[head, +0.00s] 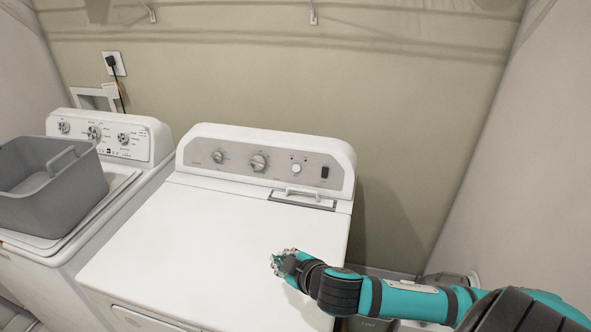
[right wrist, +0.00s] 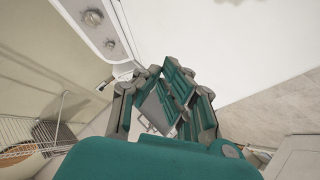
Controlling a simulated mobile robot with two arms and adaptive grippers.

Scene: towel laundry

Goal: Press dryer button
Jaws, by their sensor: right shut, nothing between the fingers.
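The white dryer (head: 215,245) stands in the middle of the head view with its lid shut. Its grey control panel (head: 238,171) at the back carries two larger knobs, a small round white button (head: 296,168) and a dark rectangular switch (head: 325,172). My right gripper (head: 279,262) is shut and empty above the right part of the dryer top, in front of and apart from the panel. In the right wrist view its teal fingers (right wrist: 168,100) are close together, and part of the panel with knobs (right wrist: 93,17) shows at upper left. My left gripper is not in view.
A washer (head: 155,142) stands at the left with a grey basket (head: 62,200) on it. A wall outlet with a plug (head: 114,64) is behind. Walls close in at the back and right. A wire rack (right wrist: 25,135) shows in the right wrist view. The dryer top is clear.

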